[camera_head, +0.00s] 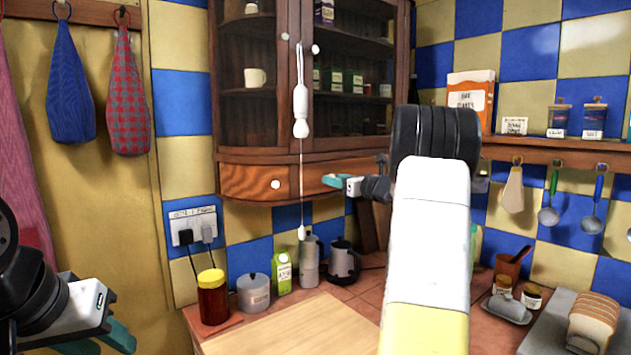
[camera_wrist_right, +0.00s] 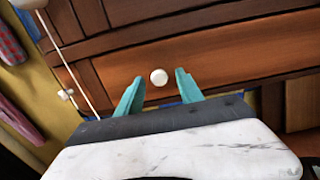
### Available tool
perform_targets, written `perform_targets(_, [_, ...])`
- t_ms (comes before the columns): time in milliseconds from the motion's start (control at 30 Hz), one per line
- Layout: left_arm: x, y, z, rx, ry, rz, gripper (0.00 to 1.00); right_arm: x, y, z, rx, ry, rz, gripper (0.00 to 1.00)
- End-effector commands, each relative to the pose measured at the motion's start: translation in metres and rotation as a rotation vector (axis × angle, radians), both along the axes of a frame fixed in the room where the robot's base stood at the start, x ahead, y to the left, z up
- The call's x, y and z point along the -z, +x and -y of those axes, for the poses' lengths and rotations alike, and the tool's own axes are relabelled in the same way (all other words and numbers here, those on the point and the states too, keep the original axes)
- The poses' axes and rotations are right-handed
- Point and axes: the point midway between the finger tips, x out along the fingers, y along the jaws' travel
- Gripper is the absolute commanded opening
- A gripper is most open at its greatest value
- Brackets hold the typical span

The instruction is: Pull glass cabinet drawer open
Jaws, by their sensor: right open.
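The wooden glass cabinet (camera_head: 290,75) hangs on the tiled wall, with drawers along its bottom. The left drawer (camera_head: 240,181) has a white round knob (camera_head: 275,184) and looks shut. The right drawer (camera_head: 318,172) is partly hidden by my right gripper (camera_head: 336,181). In the right wrist view, a white knob (camera_wrist_right: 159,77) shows between the teal fingertips of my open right gripper (camera_wrist_right: 157,92), with the drawer's wooden front (camera_wrist_right: 215,58) behind. No finger visibly touches the knob. My left gripper (camera_head: 98,341) is low at the left, with its teal fingers apart and empty.
A white pull cord (camera_head: 301,115) hangs in front of the cabinet. Below are a jar (camera_head: 212,298), a canister (camera_head: 253,292), a carton (camera_head: 282,272) and a kettle (camera_head: 343,262) on the counter. A shelf (camera_head: 560,148) with hanging utensils is at right.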

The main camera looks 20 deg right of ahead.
Motion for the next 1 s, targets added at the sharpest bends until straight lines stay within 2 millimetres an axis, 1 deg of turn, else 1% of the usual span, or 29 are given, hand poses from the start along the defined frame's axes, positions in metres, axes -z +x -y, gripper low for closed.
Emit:
perform_targets(267, [0.0,0.0,0.0,0.0,0.0,0.0,0.36,0.0,0.0022,-0.001,0.0,0.0,0.0,0.44])
perform_targets(367, [-0.0001,0.0001,0.0,0.0,0.0,0.0,0.36,0.0,0.0021,-0.0009,0.0,0.0,0.0,0.26])
perform_targets(400, [-0.0001,0.0001,0.0,0.0,0.0,0.0,0.36,0.0,0.0021,-0.0009,0.0,0.0,0.0,0.19])
perform_targets(500, [-0.0001,0.0001,0.0,0.0,0.0,0.0,0.36,-0.0001,0.002,-0.0009,0.0,0.0,0.0,0.0])
perform_targets(1000, [0.0,0.0,0.0,0.0,0.0,0.0,0.36,-0.0001,0.0018,-0.0008,0.0,-0.001,0.0,0.0])
